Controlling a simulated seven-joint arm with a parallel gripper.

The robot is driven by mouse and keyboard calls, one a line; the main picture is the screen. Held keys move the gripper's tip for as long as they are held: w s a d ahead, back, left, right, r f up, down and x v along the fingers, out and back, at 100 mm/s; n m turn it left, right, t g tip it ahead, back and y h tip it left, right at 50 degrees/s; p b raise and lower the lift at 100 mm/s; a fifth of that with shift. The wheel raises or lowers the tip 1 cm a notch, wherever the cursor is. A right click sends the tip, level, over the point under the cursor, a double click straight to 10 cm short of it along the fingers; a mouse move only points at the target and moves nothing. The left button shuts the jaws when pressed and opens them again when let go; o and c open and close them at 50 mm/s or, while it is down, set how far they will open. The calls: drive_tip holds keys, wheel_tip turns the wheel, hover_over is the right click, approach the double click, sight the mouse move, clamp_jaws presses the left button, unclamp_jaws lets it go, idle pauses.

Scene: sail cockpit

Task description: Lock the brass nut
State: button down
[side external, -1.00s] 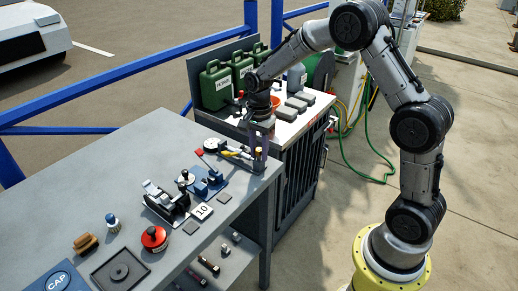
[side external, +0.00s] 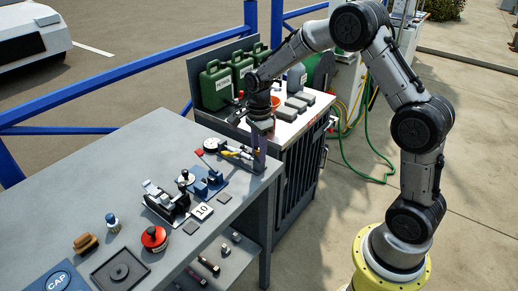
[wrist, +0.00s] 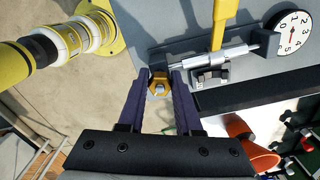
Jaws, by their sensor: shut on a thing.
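The nut is at the left end of a silver rod (wrist: 193,62) that belongs to a fixture with a yellow handle (wrist: 224,22) and a white dial (wrist: 291,34). In the side view my gripper (side external: 260,160) points down at the bench's far right corner, beside this fixture. The nut is too small to make out there.
The grey bench (side external: 120,165) holds a blue-based fixture (side external: 208,187), a black and silver device (side external: 166,203), a "10" card (side external: 202,211) and a red-topped item (side external: 154,238). Behind my gripper, a second bench carries green cans (side external: 216,85) and an orange cup (side external: 276,102).

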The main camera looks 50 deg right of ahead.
drive_tip(key=shift+f, duration=0.15)
drive_tip(key=m, duration=0.4)
drive_tip(key=m, duration=0.4)
drive_tip(key=shift+m, duration=0.3)
drive_tip(key=c, duration=0.9)
unclamp_jaws()
drive_tip(key=shift+s, duration=0.1)
drive_tip(key=shift+r, duration=3.6)
